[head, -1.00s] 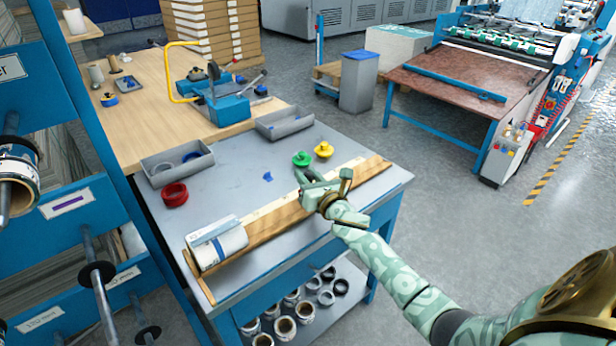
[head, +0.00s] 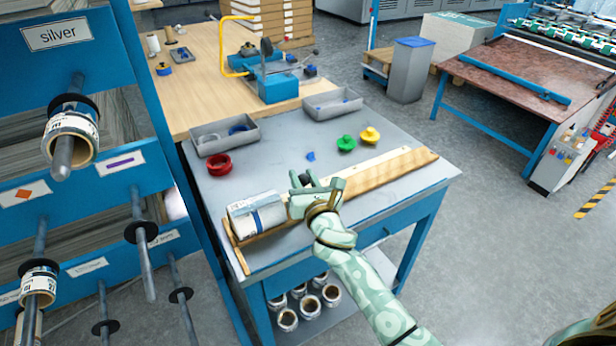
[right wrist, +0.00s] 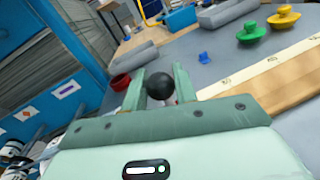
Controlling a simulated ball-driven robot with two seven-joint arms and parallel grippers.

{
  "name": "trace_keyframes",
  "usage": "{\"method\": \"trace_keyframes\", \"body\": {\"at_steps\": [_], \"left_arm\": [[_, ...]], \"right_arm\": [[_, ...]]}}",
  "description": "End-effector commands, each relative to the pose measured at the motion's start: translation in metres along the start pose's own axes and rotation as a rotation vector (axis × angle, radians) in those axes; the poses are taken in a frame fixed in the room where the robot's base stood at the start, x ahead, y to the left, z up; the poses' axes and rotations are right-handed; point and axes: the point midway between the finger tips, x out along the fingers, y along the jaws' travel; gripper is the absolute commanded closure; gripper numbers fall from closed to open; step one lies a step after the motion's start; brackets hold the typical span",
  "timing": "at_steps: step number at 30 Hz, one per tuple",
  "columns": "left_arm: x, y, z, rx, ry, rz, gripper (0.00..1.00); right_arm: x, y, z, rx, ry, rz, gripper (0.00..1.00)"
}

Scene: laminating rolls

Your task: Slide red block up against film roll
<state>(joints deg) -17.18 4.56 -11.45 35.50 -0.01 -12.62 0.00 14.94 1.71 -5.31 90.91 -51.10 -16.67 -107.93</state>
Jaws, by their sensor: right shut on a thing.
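The film roll (head: 268,214) is a white cylinder with a blue band, lying at the left end of a wooden trough (head: 395,172) on the grey bench. My right gripper (head: 304,182) is over the trough, a short way right of the roll. It is shut on a black ball knob (right wrist: 160,86), which shows between the two fingers in the right wrist view. I cannot make out the red block; anything below the knob is hidden by the gripper. My left gripper is not in view.
A red ring (head: 218,165) and grey trays (head: 226,137) lie behind the trough. Green (head: 346,143) and yellow (head: 369,135) knobbed pieces and a small blue piece (head: 310,156) stand nearby. A blue rack (head: 90,50) stands left. The trough's right part is clear.

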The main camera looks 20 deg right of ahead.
Motion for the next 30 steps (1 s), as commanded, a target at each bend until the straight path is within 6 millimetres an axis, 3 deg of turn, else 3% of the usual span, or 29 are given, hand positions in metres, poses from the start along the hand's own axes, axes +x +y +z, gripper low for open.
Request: {"method": "trace_keyframes", "body": {"at_steps": [1, 2, 3, 4, 13, 17, 30], "left_arm": [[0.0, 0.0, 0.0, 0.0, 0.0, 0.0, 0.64], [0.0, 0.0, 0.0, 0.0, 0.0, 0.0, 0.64], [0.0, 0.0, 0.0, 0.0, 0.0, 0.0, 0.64], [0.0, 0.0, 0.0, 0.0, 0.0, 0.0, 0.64], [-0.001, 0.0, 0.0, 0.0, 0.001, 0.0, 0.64], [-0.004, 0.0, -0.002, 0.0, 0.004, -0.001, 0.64], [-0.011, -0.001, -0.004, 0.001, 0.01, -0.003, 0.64]], "right_arm": [[0.0, 0.0, -0.001, 0.0, 0.003, 0.0, 1.0], [0.0, -0.001, -0.001, 0.0, 0.003, 0.0, 0.66], [0.0, -0.001, -0.001, 0.0, 0.003, 0.0, 0.55], [0.0, -0.001, -0.001, 0.0, 0.002, 0.0, 0.51], [-0.002, -0.001, 0.0, 0.0, 0.001, 0.0, 0.51], [-0.015, -0.001, 0.0, -0.001, 0.002, 0.0, 0.51], [-0.127, -0.001, -0.003, 0.001, 0.005, -0.001, 0.51]]}}
